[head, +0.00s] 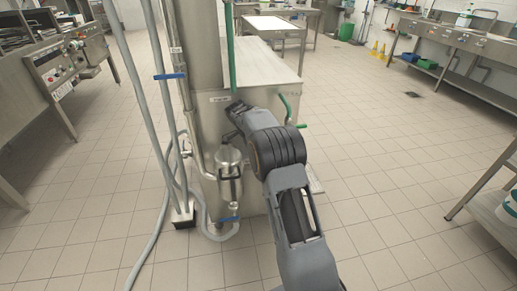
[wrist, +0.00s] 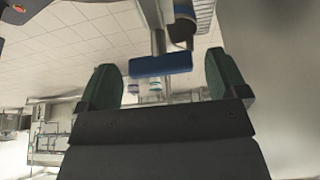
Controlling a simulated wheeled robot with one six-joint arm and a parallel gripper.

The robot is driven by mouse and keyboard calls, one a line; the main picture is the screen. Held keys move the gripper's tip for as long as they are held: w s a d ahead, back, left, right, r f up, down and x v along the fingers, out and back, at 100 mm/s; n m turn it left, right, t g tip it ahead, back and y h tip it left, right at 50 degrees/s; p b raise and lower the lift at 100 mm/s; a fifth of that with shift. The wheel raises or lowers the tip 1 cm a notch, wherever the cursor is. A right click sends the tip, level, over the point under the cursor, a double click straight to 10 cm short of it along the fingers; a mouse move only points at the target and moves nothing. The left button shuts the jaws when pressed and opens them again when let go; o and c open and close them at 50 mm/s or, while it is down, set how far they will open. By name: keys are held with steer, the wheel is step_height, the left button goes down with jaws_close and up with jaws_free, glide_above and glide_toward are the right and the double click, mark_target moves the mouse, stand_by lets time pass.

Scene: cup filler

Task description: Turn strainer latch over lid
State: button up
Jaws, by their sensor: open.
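The strainer (head: 229,178) is a small upright steel canister with a lid (head: 229,155), left of my arm in the head view. A latch on it is too small to make out. My gripper (head: 236,107) is above the strainer, beside the steel machine. In the wrist view my gripper (wrist: 162,78) has its two green fingers wide apart. A blue bar (wrist: 161,64) on a metal stem shows in the gap between the fingers; I cannot tell whether it is touched. Nothing is visibly held.
A steel machine (head: 255,80) with green handles (head: 287,104) stands behind my gripper.

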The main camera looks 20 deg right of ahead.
steer(key=p+v, duration=0.3)
steer(key=v, duration=1)
steer(key=shift+a+r, duration=0.15)
steer(key=shift+r, duration=0.2)
steer(key=n+y+p, duration=0.1)
steer(key=n, duration=0.8)
glide_above(245, 160)
steer(key=s+a, duration=0.2)
step_height(245, 160, down, 5)
steer(key=s+a+r+n+t+y+p, duration=0.1)
steer(key=s+r+n+p, duration=0.4)
steer(key=s, duration=0.9)
steer(key=s+a+r+n+t+y+p, duration=0.2)
steer(key=s+r+n+p, duration=0.4)
steer(key=s+r+p, duration=0.4)
steer(key=s+a+r+t, duration=0.1)
steer(key=s+r, duration=0.3)
steer(key=s, duration=0.1)
steer(key=shift+s+a+r+n+t+p, duration=0.2)
steer(key=shift+s+a+n+t+p, duration=0.1)
steer(key=shift+p, duration=0.1)
